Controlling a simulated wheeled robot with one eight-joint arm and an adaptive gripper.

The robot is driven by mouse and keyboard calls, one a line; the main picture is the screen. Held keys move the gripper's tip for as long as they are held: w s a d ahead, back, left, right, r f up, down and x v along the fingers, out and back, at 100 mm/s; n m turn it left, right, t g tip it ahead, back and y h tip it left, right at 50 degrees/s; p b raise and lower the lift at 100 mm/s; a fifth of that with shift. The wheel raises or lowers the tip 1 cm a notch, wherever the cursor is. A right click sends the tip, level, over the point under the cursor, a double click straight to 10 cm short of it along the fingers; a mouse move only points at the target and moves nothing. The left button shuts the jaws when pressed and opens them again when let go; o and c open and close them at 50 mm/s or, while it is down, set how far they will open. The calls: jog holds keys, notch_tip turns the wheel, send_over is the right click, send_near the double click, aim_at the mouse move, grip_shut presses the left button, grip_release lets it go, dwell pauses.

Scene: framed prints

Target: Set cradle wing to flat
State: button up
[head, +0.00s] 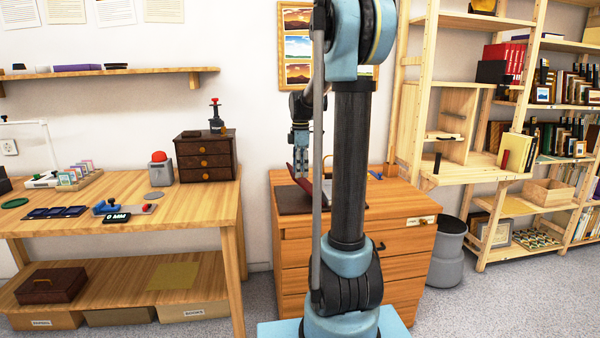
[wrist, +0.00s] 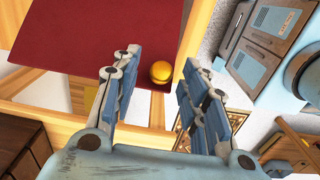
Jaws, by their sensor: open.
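The cradle wing appears to be a dark red panel (head: 297,168) standing tilted over a dark flat base (head: 292,202) on top of the wooden drawer cabinet. In the wrist view the red panel (wrist: 95,40) fills the upper left. A yellow round knob (wrist: 161,71) sits by its lower right edge. My gripper (wrist: 160,64) is open, with a blue-padded finger on each side of the knob. I cannot tell whether a finger touches it. In the head view my gripper (head: 300,142) is just above the panel, and my arm hides part of the cradle.
A workbench (head: 190,210) with several tools is at left. Wooden shelves (head: 510,175) with books are at right. A grey bin (head: 448,255) stands beside the cabinet.

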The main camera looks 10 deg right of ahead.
jog(key=shift+f, duration=0.35)
jog(key=shift+c, duration=0.2)
grip_shut()
